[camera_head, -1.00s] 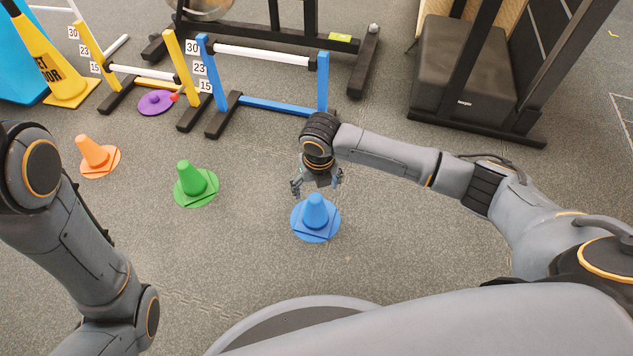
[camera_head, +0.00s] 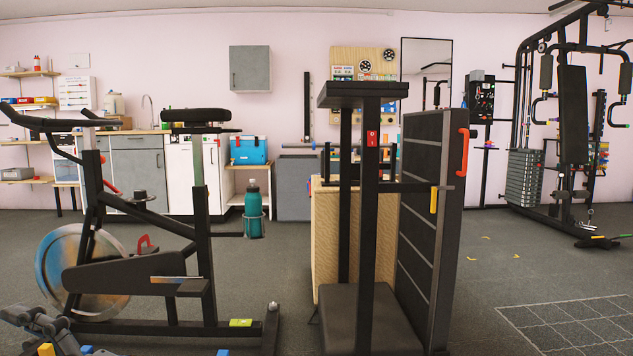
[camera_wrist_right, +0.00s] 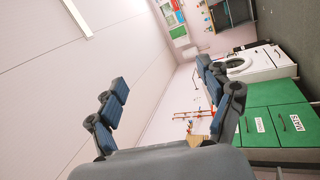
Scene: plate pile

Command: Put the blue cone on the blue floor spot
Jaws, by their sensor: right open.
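My right gripper (camera_wrist_right: 161,76) is open in the right wrist view, with two blue-padded fingers apart and nothing between them. It is raised, with wall, ceiling and cabinets behind it, tilted in the picture. A grey gripper, apparently my left (camera_head: 38,324), shows at the lower left edge of the head view; its finger opening is unclear. The blue cone and the blue floor spot are in neither current view.
An exercise bike (camera_head: 190,260) stands left of centre, beside a black bench frame (camera_head: 365,320). A weight machine (camera_head: 570,130) is at the right. Green cabinets (camera_wrist_right: 275,130) show in the wrist view. Open floor (camera_head: 490,270) lies right of the bench frame.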

